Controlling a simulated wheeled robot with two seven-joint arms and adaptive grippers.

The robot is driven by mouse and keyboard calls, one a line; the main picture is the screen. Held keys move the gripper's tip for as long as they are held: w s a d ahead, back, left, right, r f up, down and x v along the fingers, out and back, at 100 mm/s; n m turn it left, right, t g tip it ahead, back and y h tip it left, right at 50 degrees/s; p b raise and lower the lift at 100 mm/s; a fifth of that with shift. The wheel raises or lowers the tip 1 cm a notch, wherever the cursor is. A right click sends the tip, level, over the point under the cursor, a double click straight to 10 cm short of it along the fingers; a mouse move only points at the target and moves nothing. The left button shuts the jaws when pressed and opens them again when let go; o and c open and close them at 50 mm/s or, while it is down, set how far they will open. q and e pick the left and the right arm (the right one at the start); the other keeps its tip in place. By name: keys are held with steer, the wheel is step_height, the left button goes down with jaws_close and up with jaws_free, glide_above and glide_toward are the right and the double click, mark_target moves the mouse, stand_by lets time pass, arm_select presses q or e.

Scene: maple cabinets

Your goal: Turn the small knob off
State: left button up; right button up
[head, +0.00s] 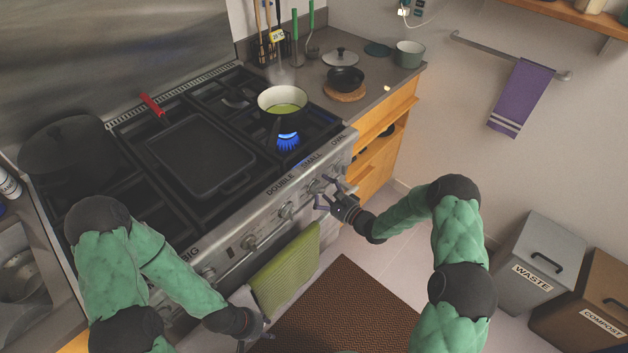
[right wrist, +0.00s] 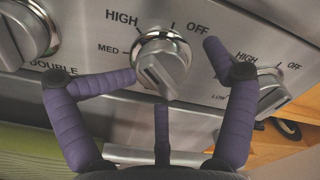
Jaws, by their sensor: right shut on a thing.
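The small knob (right wrist: 163,62) is a silver metal dial on the stove front, in the middle of the right wrist view. HIGH, MED and OFF are marked around it, with OFF at its upper right. My right gripper (right wrist: 172,68) has its purple fingers around this knob and is shut on it. In the head view the right gripper (head: 330,192) is at the stove front below the SMALL label.
Neighbouring knobs sit close on both sides: one at left (right wrist: 25,32) and one at right (right wrist: 270,92). A green towel (head: 286,270) hangs on the oven handle. A griddle pan (head: 200,155) covers the middle burners. The floor right of the mat (head: 340,310) is partly open.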

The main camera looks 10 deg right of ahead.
steer(key=shift+w+d+r, duration=0.1)
steer(key=shift+w+r, duration=0.1)
steer(key=shift+r, duration=0.1)
steer(key=m+p, duration=0.1)
steer(key=m, duration=0.1)
steer(key=shift+m, duration=0.4)
steer(key=m, duration=0.4)
steer(key=shift+p, duration=0.3)
steer(key=o, duration=0.4)
steer(key=shift+s+d, duration=0.1)
steer(key=p+v, duration=0.1)
steer(key=v, duration=0.3)
steer(key=shift+f, duration=0.15)
steer(key=c, duration=0.5)
steer(key=p, duration=0.1)
glide_toward(323, 191)
steer(key=shift+s+d+f, duration=0.1)
steer(key=shift+s+d, duration=0.1)
steer(key=shift+s, duration=0.5)
